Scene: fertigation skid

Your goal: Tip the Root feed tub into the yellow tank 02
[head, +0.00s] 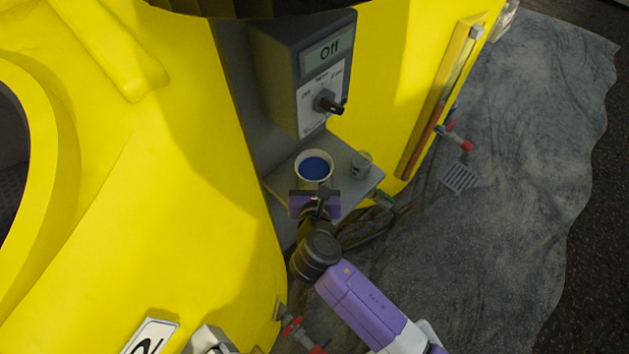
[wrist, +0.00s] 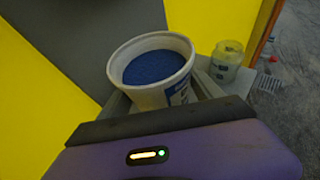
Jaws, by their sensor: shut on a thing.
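The tub (head: 314,167) is white, upright and full of blue material, at the grey shelf under the control box. I cannot tell whether the tub touches the shelf. A yellow tank (head: 90,190) fills the left, with a dark round opening (head: 12,150) at the left edge and a partly cut-off plate (head: 150,338) showing a 2.
The grey control box (head: 303,70), reading Off, with a black knob (head: 328,102), is behind and above. Another yellow tank (head: 385,60) and red-handled valves (head: 458,140) are to the right.

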